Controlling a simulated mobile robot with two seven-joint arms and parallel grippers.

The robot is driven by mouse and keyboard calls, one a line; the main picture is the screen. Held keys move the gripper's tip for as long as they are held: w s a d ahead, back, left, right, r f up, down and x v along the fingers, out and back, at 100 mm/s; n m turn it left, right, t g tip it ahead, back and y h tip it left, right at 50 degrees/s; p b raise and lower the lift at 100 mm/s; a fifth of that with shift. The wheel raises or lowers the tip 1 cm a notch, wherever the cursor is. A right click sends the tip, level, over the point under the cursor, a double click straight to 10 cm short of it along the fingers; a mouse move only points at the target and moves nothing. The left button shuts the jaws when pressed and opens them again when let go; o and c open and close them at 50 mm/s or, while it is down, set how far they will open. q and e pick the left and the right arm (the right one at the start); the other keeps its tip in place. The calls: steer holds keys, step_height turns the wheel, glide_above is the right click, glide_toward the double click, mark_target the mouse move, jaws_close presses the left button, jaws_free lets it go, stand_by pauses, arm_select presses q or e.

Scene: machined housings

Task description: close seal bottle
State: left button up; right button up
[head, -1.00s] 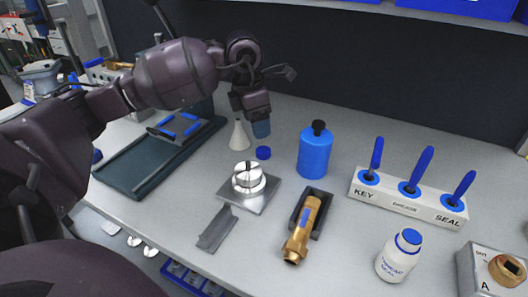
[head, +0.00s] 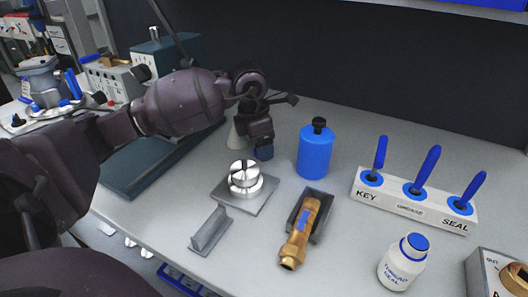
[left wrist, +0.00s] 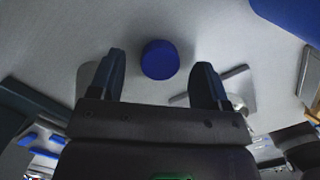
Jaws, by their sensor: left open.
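A white bottle labelled as thread seal (head: 402,264) stands upright at the right front of the bench, with a blue round top face showing. A small round blue cap (left wrist: 160,60) lies on the bench in the left wrist view, between and just beyond my open fingers. My left gripper (head: 264,151) is low over the bench, pointing down, left of the blue bottle; its fingers hide the cap in the head view. In the left wrist view my left gripper (left wrist: 158,82) is open and empty. My right gripper is not in view.
A blue bottle with a black top (head: 315,150) stands close right of my gripper. A metal part on a plate (head: 246,186), a brass fitting (head: 300,232) and a tool rack (head: 413,203) share the bench.

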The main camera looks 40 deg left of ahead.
arm_select(q)
steer(key=shift+f, duration=0.55)
steer(key=shift+r, duration=0.1)
steer(key=c, duration=1.1)
steer(key=shift+o, duration=0.2)
step_height(320, 180, up, 10)
steer(key=p, duration=0.1)
steer(key=shift+p, duration=0.4)
